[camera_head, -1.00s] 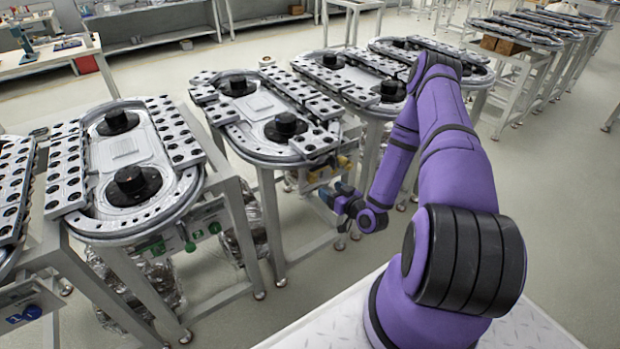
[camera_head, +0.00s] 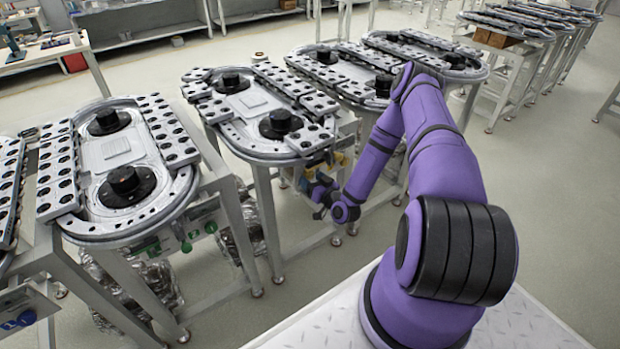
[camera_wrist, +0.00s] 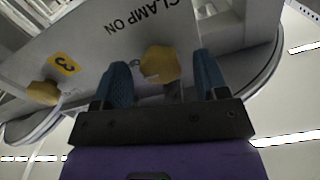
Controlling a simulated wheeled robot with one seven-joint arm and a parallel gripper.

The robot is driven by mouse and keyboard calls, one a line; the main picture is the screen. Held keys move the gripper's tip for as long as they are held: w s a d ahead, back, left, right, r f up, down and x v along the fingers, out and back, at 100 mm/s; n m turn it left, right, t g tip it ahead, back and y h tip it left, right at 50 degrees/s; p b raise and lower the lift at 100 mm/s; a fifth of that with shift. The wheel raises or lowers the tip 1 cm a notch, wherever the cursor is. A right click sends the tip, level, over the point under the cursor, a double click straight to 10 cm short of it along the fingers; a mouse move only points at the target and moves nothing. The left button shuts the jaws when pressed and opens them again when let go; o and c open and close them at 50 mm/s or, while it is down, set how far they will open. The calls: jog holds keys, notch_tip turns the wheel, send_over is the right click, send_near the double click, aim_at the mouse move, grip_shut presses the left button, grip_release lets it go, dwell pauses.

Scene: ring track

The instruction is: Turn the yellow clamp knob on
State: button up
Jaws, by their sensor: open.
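The yellow clamp knob (camera_wrist: 160,64) shows in the wrist view on a pale panel, under upside-down lettering that reads "CLAMP ON". My gripper (camera_wrist: 164,82) is open, with one blue finger on each side of the knob. I cannot tell whether either finger touches it. In the head view my gripper (camera_head: 319,190) is at the front of the middle ring-track table (camera_head: 262,150), below its top. There, yellow parts (camera_head: 322,170) show just above the gripper, partly hidden by it.
A second yellow knob (camera_wrist: 42,92) sits left in the wrist view, near a yellow label (camera_wrist: 64,63) marked 3. Another ring-track table (camera_head: 85,222) with a green knob (camera_head: 186,247) stands to the left. Table legs stand around the gripper; open floor lies in front.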

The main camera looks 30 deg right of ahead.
jog(key=shift+w, duration=0.8)
jog(key=shift+c, duration=0.5)
jog(key=c, duration=0.8)
